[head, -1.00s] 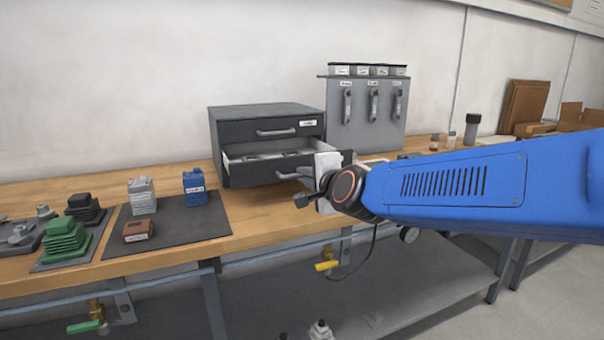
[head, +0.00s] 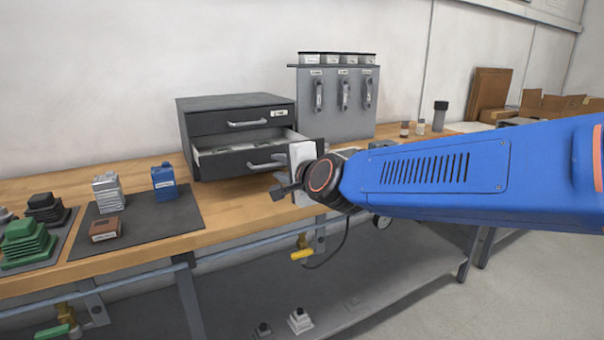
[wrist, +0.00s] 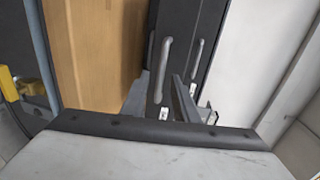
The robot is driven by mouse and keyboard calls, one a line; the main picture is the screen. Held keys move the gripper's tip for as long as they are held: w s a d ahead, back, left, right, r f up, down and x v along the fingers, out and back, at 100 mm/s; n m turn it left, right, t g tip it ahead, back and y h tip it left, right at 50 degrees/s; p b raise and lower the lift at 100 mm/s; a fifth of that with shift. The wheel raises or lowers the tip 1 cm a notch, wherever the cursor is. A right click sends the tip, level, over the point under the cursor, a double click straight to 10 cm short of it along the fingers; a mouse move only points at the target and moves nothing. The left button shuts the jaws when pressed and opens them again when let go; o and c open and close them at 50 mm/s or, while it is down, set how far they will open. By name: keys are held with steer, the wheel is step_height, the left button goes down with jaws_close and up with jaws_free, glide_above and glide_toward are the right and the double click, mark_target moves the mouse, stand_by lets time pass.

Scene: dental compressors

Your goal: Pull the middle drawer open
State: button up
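The dark grey drawer cabinet (head: 228,103) stands on the wooden bench. Its top drawer (head: 212,122), with a bar handle (head: 247,123), is shut. The drawer below it (head: 228,164) stands partly open, with pale items inside; I make out only these two drawers. Its bar handle (head: 264,164) shows beside my gripper (head: 281,189), which is in front of the drawer's right part. In the wrist view the open drawer's handle (wrist: 163,70) appears upright and bare, with the top drawer's handle (wrist: 198,58) to its right.
A grey rack (head: 352,112) with hanging tools stands right of the cabinet. A dark mat (head: 150,226) at the left holds a blue can (head: 164,183), a silver container (head: 107,194) and a brown box (head: 105,229). A yellow-handled valve (head: 302,254) is under the bench edge.

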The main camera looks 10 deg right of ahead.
steer(key=v, duration=1.5)
steer(key=shift+s, duration=0.25)
steer(key=shift+d+r, duration=0.1)
steer(key=shift+d, duration=0.05)
steer(key=s+d+f+n+g+h, duration=0.3)
steer(key=s+d+f+n, duration=0.3)
steer(key=s+d+f, duration=0.3)
steer(key=s+d+f+n+g+h, duration=0.3)
steer(key=s+d+f+n+g, duration=0.3)
steer(key=s+d+f, duration=0.3)
steer(key=d+f+n, duration=0.1)
steer(key=d+f, duration=0.2)
steer(key=f, duration=0.3)
steer(key=shift+g, duration=0.3)
steer(key=shift+d+f, duration=0.1)
steer(key=shift+d, duration=0.1)
